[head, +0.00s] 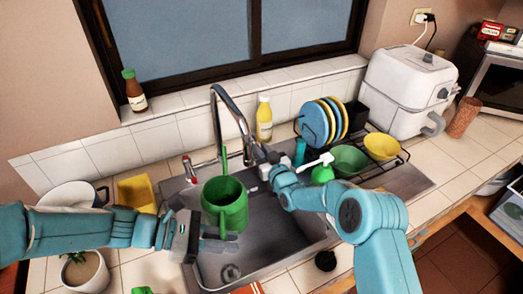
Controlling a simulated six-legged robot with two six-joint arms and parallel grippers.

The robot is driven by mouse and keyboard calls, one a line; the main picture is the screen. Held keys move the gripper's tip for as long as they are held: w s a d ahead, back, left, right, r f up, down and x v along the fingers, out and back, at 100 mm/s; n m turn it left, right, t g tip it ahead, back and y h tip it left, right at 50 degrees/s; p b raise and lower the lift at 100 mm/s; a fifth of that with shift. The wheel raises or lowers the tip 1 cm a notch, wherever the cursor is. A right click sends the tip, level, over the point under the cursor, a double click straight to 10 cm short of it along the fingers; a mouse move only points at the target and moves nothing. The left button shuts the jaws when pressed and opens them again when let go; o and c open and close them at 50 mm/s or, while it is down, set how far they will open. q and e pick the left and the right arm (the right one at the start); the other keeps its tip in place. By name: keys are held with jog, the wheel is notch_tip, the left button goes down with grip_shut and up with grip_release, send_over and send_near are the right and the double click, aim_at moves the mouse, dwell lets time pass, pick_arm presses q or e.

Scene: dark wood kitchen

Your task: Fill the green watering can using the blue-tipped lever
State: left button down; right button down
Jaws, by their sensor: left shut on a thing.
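The green watering can (232,218) is held upright over the left part of the sink, close to the chrome faucet (236,112). My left gripper (212,240) is shut on the can's handle side, at the can's lower left. A thin green spout rises behind the can. The red-tipped lever (189,166) stands to the left of the faucet. My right gripper (262,160) is beside the faucet's end, on its right; its jaws are too small and covered to read. The blue-tipped lever cannot be made out. No water stream is visible.
The steel sink basin (281,235) is open below the can. A dish rack with plates (315,118), a green bowl (348,160) and a yellow bowl (381,146) stands right. A yellow bottle (264,118) stands behind the faucet. A potted plant (85,272) is front left.

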jog(key=shift+w+d+n+g+y, duration=0.1)
jog(key=shift+d+n+g+y, duration=0.15)
jog(key=shift+n+y, duration=0.25)
jog(key=shift+w+d+n+g+y, duration=0.15)
jog(key=shift+n+g+y, duration=0.15)
jog(key=shift+y, duration=0.3)
jog(key=c, duration=1.2)
grip_release()
jog(key=shift+o, duration=0.4)
jog(key=shift+a+f, duration=0.1)
jog(key=v, duration=0.7)
jog(key=shift+s, duration=0.15)
jog(key=shift+o, duration=0.4)
